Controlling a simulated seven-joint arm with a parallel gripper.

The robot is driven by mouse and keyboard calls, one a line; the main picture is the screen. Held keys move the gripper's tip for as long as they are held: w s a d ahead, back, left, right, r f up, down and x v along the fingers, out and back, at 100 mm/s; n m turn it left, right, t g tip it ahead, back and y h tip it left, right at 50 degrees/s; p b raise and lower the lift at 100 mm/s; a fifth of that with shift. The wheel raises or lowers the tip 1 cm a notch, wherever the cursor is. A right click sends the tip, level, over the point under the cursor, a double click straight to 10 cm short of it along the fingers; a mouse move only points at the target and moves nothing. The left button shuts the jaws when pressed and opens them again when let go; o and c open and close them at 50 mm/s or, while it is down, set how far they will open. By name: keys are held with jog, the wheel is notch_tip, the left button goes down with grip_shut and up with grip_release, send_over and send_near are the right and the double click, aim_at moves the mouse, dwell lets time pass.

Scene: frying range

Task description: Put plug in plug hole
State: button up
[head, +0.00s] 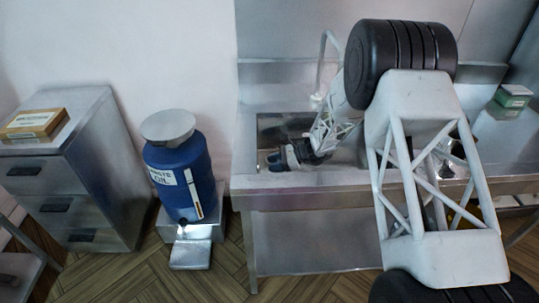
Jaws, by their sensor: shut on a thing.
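My gripper (276,161) is at the left part of the sink basin in the head view, low and close to its front left rim. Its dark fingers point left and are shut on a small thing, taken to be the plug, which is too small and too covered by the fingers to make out. The metal sink (246,160) stands against the wall, its basin partly covered by my arm. The plug hole is not visible; the basin floor is mostly hidden by the gripper and arm.
A white tap (325,66) rises behind the basin, close to my arm. A metal drawer cabinet (95,150) with a yellowish box (32,124) is farther left. A green box (513,96) is at right.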

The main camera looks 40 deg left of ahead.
jog(key=w+a, duration=0.4)
jog(key=a, duration=0.1)
jog(key=w+a+f, duration=0.1)
jog(key=w+a, duration=0.1)
jog(key=a, duration=0.1)
jog(key=shift+w+a, duration=0.15)
jog(key=shift+w, duration=0.05)
jog(key=shift+f, duration=1.75)
jog(key=shift+f, duration=0.1)
jog(key=o, duration=0.9)
